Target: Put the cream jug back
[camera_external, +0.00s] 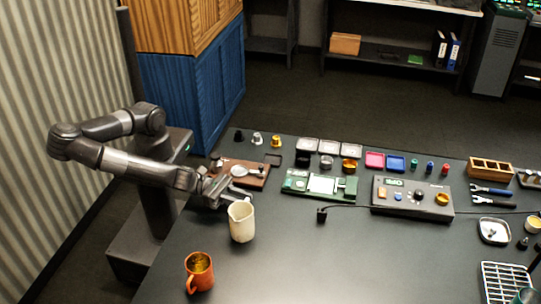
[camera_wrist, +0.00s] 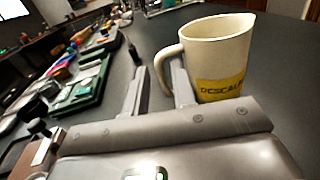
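The cream jug (camera_external: 242,224) stands upright on the dark table, near its left side. In the wrist view the jug (camera_wrist: 215,55) is close on the right, with a yellow label reading "DESCALE" and its handle toward me. My gripper (camera_external: 228,199) is low over the table, right beside the jug. In the wrist view my gripper (camera_wrist: 160,80) has its two fingers apart, with the jug's handle at the right finger and partly reaching into the gap. I cannot tell whether the finger touches the handle.
An orange mug (camera_external: 199,274) stands in front of the jug. Behind are a brown board (camera_external: 240,180), a green circuit board (camera_external: 299,184) and a grey control box (camera_external: 411,203) with a black cable. The front middle of the table is clear.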

